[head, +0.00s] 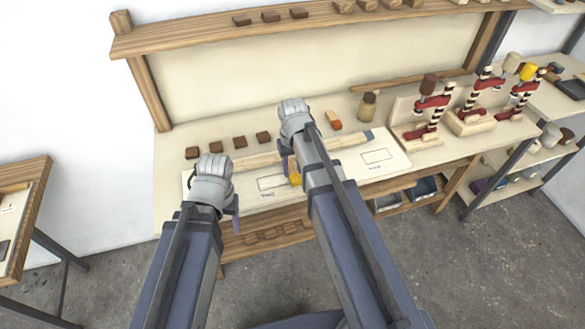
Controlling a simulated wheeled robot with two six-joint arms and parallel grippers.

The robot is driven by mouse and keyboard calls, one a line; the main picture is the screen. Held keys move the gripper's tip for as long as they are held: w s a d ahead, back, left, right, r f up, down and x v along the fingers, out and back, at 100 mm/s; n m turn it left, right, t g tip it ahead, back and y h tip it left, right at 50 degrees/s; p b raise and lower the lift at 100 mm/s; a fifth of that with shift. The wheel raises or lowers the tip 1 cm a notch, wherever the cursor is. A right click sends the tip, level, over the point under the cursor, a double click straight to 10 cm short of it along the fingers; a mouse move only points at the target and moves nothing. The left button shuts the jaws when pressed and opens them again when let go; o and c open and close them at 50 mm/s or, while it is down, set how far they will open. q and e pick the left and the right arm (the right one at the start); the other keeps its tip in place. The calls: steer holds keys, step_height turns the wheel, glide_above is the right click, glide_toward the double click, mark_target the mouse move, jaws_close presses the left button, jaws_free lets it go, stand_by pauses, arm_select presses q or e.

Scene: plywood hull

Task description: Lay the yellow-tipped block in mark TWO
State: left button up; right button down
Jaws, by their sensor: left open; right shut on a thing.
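A yellow piece, the visible part of the yellow-tipped block (295,179), shows low beside my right forearm, at the right end of an outlined rectangle (268,184) on the white sheet. My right gripper (289,170) is shut on the block; my arm hides most of the block and part of that outline. I cannot tell whether the block touches the sheet. A second outlined rectangle (378,156) at the right of the sheet is empty. The small labels are too small to read. My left gripper (235,205) is open, over the left part of the sheet.
An orange-tipped block (334,121) lies behind the sheet. A long wooden strip with a blue end (350,140) lies along its back edge. Several dark brown blocks (228,144) stand at the back left. A jar (367,106) and red clamp stands (430,112) are to the right.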

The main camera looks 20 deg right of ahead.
mark_target(293, 170)
step_height(293, 170, up, 9)
steer(key=p, duration=0.8)
steer(key=shift+f, duration=0.15)
arm_select(q)
step_height(293, 170, up, 9)
steer(key=shift+f, duration=0.15)
